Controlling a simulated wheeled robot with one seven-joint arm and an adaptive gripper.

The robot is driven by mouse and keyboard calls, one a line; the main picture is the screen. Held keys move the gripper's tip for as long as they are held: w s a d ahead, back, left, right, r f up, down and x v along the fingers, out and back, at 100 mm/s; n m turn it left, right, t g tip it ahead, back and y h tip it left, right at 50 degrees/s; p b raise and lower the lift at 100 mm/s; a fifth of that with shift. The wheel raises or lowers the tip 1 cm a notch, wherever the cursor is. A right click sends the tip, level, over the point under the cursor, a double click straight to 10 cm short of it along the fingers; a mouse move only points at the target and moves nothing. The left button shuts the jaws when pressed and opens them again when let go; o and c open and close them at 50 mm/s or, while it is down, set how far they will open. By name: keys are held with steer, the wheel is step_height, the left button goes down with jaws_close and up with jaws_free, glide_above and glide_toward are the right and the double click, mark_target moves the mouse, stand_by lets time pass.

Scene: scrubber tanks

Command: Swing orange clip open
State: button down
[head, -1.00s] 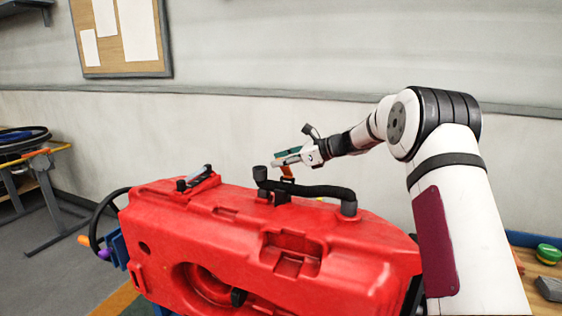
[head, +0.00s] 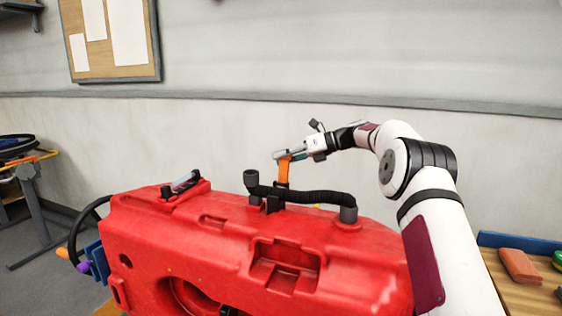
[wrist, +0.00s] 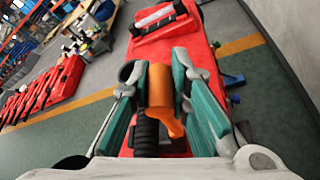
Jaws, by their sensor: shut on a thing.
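The orange clip (head: 283,169) stands upright on top of the red tank (head: 200,240), beside the black ribbed hose (head: 305,196). My gripper (head: 287,154) is at the clip's upper end. In the wrist view the orange clip (wrist: 163,98) lies between the green-padded fingers of my gripper (wrist: 160,78), with the black hose (wrist: 146,130) just to its left. My gripper is shut on the clip. The clip's lower end and its hinge are partly hidden behind the hose in the head view.
A dark fitting with a pale bar (head: 181,186) sits on the tank's left top. A wooden bench (head: 515,285) with an orange-brown block (head: 520,266) is at the right. A pale wall stands behind. More red tanks (wrist: 45,92) show at left in the wrist view.

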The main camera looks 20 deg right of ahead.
steer(key=shift+w+d+f, duration=0.1)
steer(key=shift+d+f, duration=0.15)
steer(key=shift+f, duration=0.2)
steer(key=c, duration=1.5)
jaws_free()
steer(key=shift+r, duration=0.2)
steer(key=v, duration=1.2)
steer(key=shift+w, duration=0.1)
